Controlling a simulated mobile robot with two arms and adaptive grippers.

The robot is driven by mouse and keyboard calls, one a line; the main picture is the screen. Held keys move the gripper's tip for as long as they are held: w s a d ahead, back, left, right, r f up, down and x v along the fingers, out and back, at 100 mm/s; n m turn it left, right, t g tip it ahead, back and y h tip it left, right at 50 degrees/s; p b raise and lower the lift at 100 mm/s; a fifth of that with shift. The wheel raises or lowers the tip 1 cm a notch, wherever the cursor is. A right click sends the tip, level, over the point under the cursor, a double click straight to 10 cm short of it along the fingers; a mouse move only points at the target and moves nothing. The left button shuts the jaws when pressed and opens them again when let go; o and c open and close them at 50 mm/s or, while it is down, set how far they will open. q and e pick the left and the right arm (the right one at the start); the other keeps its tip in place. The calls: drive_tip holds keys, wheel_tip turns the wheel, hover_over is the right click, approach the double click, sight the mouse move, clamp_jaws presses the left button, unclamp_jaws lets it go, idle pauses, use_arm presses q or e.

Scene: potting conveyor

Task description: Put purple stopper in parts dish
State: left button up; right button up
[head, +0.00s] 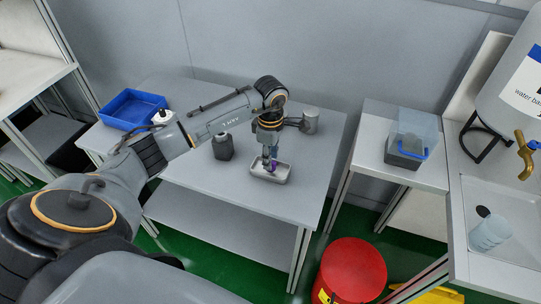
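The parts dish (270,179) is a small pale metal tray with a raised rim on the grey table. My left gripper (270,160) points down directly over it, with its fingertips low at the dish. A small purple patch, which looks like the purple stopper (274,163), shows at the fingertips. The fingers hide most of it, and I cannot tell whether they grip it or whether it touches the dish floor. My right gripper is not in view.
A dark grey bottle (222,147) stands left of the dish, and a grey cylindrical object (311,121) lies behind it to the right. A blue tray (133,109) is at the table's far left. The table front is clear.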

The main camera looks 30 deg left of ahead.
use_arm(q)
drive_tip(key=shift+r, duration=0.6)
wheel_tip(320, 180, up, 11)
drive_tip(key=b, duration=0.2)
drive_tip(key=shift+d, duration=0.1)
